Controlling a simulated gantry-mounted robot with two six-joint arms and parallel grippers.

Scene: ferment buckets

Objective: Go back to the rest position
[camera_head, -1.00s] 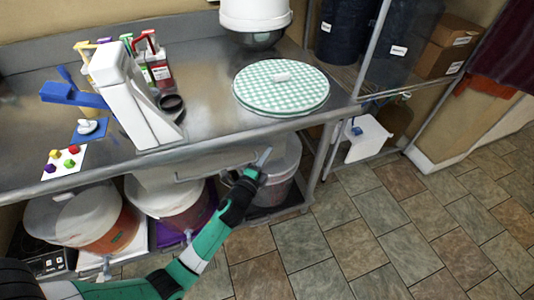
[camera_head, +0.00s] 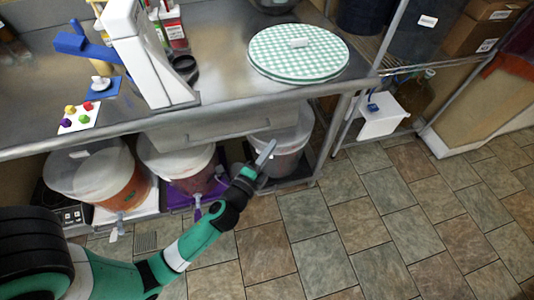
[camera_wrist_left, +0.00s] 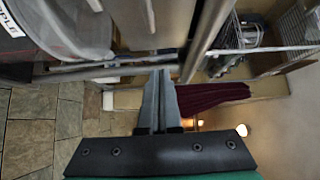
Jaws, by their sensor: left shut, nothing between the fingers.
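My left gripper (camera_head: 265,154) is shut and empty. In the head view it is just below the front edge of the steel counter (camera_head: 225,85), in front of the rightmost ferment bucket (camera_head: 290,135). In the left wrist view the two fingers (camera_wrist_left: 158,85) lie together with nothing between them. My green left arm comes in from the lower left. My right gripper is not in view.
Two more buckets with spigots (camera_head: 105,175) stand under the counter. A round green-checked lid (camera_head: 298,50), a white device (camera_head: 145,55) and bottles (camera_head: 175,35) are on the counter. A wire shelf is at right; the tiled floor (camera_head: 350,225) is clear.

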